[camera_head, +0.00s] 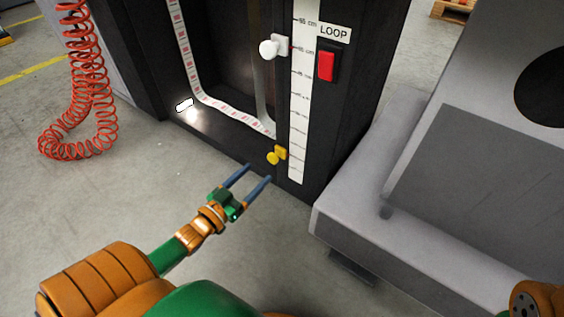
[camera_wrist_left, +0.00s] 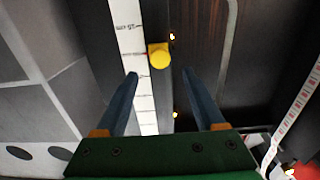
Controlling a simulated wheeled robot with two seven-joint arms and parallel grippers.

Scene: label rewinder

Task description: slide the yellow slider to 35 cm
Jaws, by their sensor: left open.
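The yellow slider (camera_head: 277,155) sits low on the dark upright, beside the lower part of the white scale strip (camera_head: 298,120). My left gripper (camera_head: 259,173) is open and empty, its blue fingers pointing at the slider from below left, a little short of it. In the left wrist view the yellow slider (camera_wrist_left: 159,55) shows just beyond the open fingertips (camera_wrist_left: 160,73), roughly centred between them, with the scale strip (camera_wrist_left: 128,28) to its left. The scale's small figures near the slider are hard to read. My right gripper is not in view.
A white knob (camera_head: 269,48) sits higher beside the scale. A red switch (camera_head: 326,66) under a LOOP label is right of it. A grey machine body (camera_head: 375,185) stands close on the right. A coiled red hose (camera_head: 80,95) hangs at left. The floor in front is clear.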

